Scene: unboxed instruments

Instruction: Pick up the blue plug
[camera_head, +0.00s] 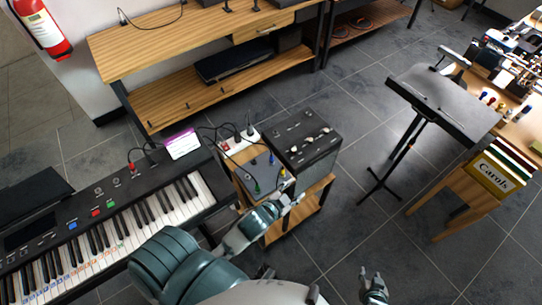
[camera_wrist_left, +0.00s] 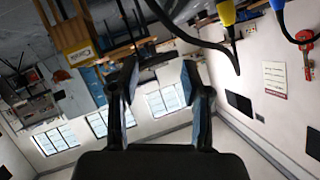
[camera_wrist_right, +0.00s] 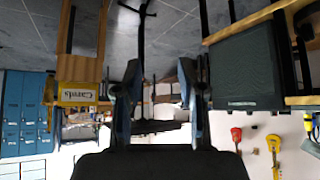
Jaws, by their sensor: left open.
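The small blue plug (camera_head: 271,159) stands on the grey box (camera_head: 262,170) on the wooden stand, in the head view. A yellow plug (camera_head: 283,172) and a green plug (camera_head: 256,186) are near it. In the left wrist view the blue plug (camera_wrist_left: 277,4) is cut off at the top edge, beside a yellow plug (camera_wrist_left: 227,12) with a black cable. My left gripper (camera_head: 294,199) is open and empty, in front of the box and apart from the blue plug. My right gripper (camera_head: 372,283) is open and empty, low over the floor.
A black amplifier (camera_head: 304,142) stands right of the box. A white power strip (camera_head: 238,146) with plugs and cables lies behind. The keyboard (camera_head: 120,222) is at the left. A music stand (camera_head: 440,103) is at the right, with clear floor between.

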